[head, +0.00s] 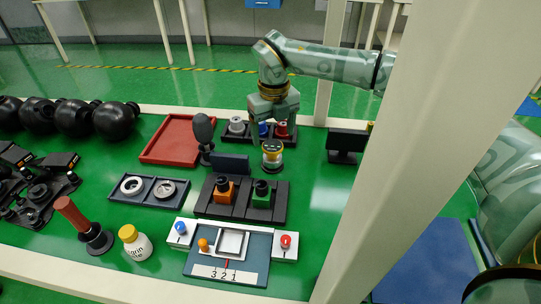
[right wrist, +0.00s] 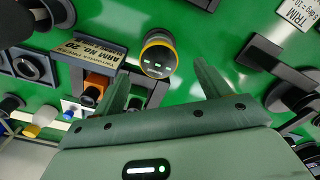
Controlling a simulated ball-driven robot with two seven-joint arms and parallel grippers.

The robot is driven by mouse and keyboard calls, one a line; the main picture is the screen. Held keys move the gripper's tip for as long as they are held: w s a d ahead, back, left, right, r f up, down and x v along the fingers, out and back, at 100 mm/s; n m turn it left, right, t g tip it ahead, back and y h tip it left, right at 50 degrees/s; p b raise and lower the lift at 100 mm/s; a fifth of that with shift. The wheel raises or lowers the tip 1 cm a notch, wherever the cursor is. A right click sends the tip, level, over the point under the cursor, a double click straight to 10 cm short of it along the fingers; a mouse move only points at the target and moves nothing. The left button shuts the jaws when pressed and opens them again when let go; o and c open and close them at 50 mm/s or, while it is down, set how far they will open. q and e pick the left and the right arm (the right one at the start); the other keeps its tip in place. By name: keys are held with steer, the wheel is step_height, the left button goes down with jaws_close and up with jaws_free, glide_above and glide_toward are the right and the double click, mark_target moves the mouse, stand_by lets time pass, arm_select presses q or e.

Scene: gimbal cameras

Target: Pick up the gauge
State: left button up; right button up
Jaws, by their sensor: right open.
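The gauge (head: 272,153) is a small upright cylinder with a yellow ring and a dark top with green marks. It stands on the green table, behind the dark stand holding the orange and green blocks. My right gripper (head: 272,130) points down just above and behind it, jaws open and empty. In the right wrist view the gauge (right wrist: 158,55) shows just beyond the gap between the two open fingertips (right wrist: 163,72), nearer the left finger. My left gripper is not in view.
Close around stand a dark rack of knobs (head: 237,127), a dark upright plate (head: 230,163), the block stand (head: 232,212) and a dark paddle (head: 203,130). A red tray (head: 178,140) lies to the left.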

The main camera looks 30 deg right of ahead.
mark_target(273, 146)
step_height(273, 146, down, 7)
steer(key=b, duration=0.3)
steer(key=shift+w+r, duration=0.1)
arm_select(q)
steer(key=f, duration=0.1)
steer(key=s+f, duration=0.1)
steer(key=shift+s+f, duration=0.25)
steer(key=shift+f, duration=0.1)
arm_select(e)
steer(key=shift+r, duration=0.25)
steer(key=c, duration=1.1)
